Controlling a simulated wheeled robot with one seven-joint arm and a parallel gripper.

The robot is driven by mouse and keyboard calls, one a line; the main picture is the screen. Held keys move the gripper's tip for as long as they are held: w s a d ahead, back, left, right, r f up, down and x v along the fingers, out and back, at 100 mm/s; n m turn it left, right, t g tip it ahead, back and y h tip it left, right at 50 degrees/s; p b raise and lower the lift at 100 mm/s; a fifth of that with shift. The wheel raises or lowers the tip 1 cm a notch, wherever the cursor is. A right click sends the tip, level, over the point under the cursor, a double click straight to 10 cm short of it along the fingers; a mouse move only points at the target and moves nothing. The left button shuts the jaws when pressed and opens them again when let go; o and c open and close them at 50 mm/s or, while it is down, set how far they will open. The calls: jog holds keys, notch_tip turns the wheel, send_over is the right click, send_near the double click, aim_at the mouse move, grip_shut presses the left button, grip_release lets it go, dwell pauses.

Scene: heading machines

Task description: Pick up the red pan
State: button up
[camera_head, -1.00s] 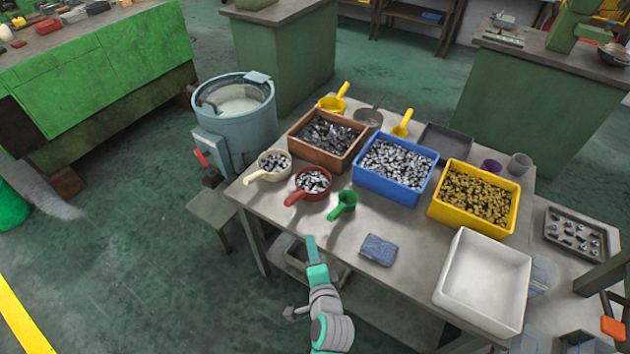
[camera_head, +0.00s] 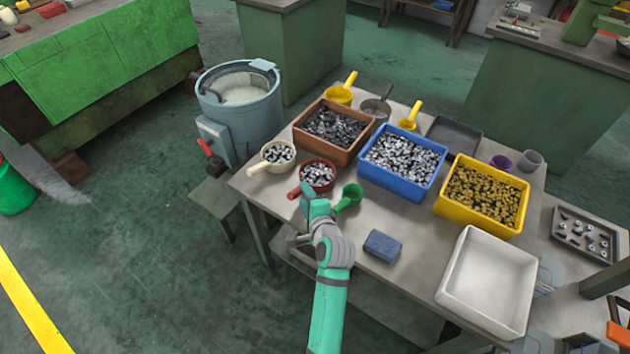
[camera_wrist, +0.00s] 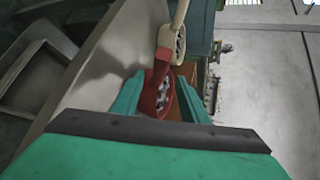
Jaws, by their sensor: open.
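The red pan (camera_head: 318,174) is a small round scoop holding grey metal pieces. It sits on the table's left part, with its handle (camera_head: 298,190) pointing toward the lower left. In the wrist view the red pan (camera_wrist: 157,92) lies between and beyond my two green fingers. My gripper (camera_head: 313,195) is open, close to the pan's near side and handle. The gripper covers part of the pan's near edge in the head view. I cannot tell whether a finger touches it.
A cream pan (camera_head: 277,154) stands just left of the red pan, a green scoop (camera_head: 349,197) just right. A brown bin (camera_head: 335,152) is close behind. A blue bin (camera_head: 396,187) and a blue block (camera_head: 382,246) are to the right. A grey-blue drum machine (camera_head: 243,125) stands left.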

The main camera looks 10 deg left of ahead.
aim_at(301, 191)
jog(key=x, duration=0.5)
jog(key=shift+s+a, duration=0.15)
jog(key=shift+a, duration=0.1)
jog(key=shift+c, duration=0.6)
grip_shut()
jog(key=shift+r, duration=0.1)
jog(key=shift+r, duration=0.15)
